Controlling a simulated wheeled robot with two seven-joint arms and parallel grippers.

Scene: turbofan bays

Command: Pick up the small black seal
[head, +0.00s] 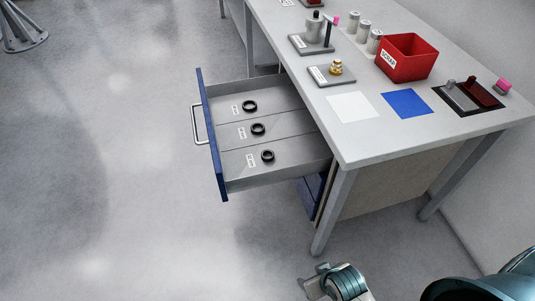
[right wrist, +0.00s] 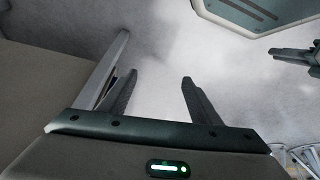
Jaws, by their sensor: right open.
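Three black ring seals lie flat in the open drawer (head: 225,177) in the head view, one per compartment. They are the far seal (head: 249,106), the middle seal (head: 258,129) and the near seal (head: 267,156). Each has a white label to its left, too small to read. The three look close in size, so I cannot tell surely which is the small one. My right gripper (head: 316,284) is at the bottom edge, below the drawer in the picture and apart from it. In the right wrist view its jaws (right wrist: 158,82) are open and empty.
The grey table (head: 365,144) stands right of the drawer. It carries a red bin (head: 407,62), a white sheet (head: 353,107), a blue sheet (head: 407,103) and a plate with a brass part (head: 336,68). A table leg (head: 332,215) stands between my right gripper and the drawer.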

